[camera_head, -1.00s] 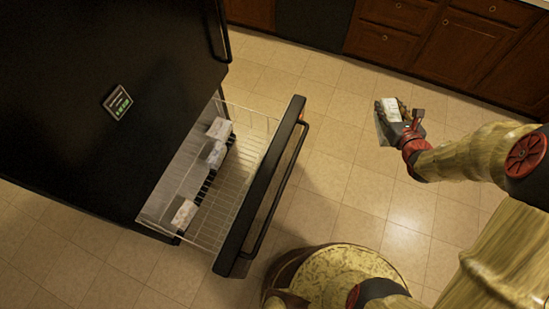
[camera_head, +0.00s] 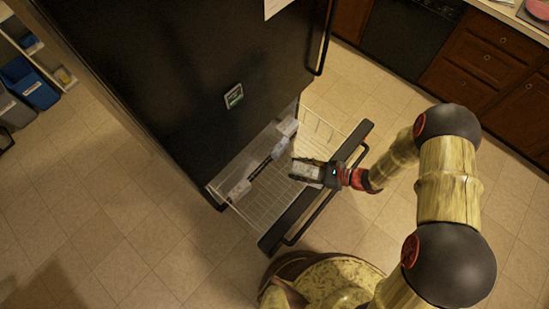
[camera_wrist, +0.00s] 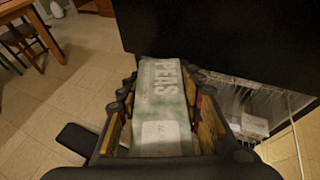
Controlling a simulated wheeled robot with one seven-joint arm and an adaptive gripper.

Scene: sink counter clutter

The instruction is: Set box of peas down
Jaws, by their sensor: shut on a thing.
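The box of peas (camera_wrist: 162,90) is pale green and white, with "PEAS" on its face in the wrist view. My gripper (camera_head: 318,172) is shut on it, with a finger on each side of the box. In the head view the box (camera_head: 305,170) is above the open wire freezer drawer (camera_head: 253,212). How high it is above the wire floor I cannot tell.
The black fridge (camera_head: 190,90) stands behind the drawer. White boxes lie along the drawer's fridge side, one near the front left (camera_head: 238,189) and one at the back (camera_head: 287,126). The drawer's black front with handle (camera_head: 300,205) lies under my wrist.

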